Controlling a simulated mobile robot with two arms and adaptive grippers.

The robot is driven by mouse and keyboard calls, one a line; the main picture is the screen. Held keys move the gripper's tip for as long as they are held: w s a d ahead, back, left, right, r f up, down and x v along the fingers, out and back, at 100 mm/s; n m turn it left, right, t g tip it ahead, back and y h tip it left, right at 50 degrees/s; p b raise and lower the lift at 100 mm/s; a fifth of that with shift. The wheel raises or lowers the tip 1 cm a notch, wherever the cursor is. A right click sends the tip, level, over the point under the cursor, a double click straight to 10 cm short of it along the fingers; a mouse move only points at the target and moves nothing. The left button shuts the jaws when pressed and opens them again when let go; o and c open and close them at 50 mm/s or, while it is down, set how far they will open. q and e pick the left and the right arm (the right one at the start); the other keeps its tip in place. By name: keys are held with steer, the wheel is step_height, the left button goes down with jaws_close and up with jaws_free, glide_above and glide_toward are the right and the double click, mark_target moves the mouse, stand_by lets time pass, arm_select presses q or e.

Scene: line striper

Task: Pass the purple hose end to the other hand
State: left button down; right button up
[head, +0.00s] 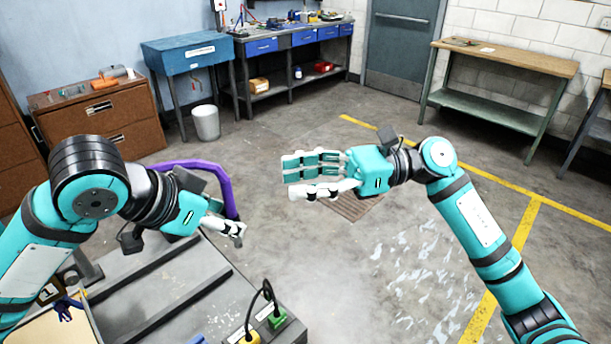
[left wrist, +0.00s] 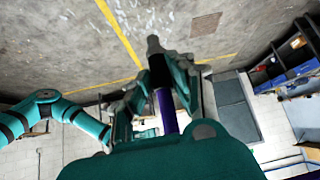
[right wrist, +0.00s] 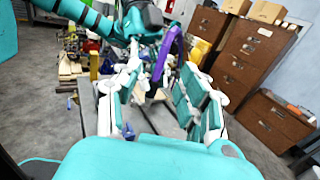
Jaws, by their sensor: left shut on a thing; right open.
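The purple hose (head: 222,182) arcs behind my left gripper (head: 236,230) in the head view. In the left wrist view the hose (left wrist: 167,108) runs between the left fingers, and its black end with a grey tip (left wrist: 153,43) sticks out past them. My left gripper is shut on this end and holds it above the cart. My right gripper (head: 288,178) is open and empty, to the right of the hose end and apart from it, fingers pointing left. In the right wrist view the hose (right wrist: 168,55) shows beyond the spread right fingers. Where it meets the left fingers is partly hidden in the head view.
Open floor (head: 330,255) lies below my right gripper. A white bin (head: 206,122), cabinets and benches stand further back.

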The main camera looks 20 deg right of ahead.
mark_target(230, 189)
steer(key=a, duration=0.7)
steer(key=w+a, duration=0.1)
steer(key=a, duration=0.3)
steer(key=shift+a, duration=0.3)
arm_select(q)
steer(key=shift+w, duration=0.1)
arm_select(e)
steer(key=shift+s, duration=0.1)
jaws_close()
arm_select(q)
steer(key=c, duration=1.1)
jaws_free()
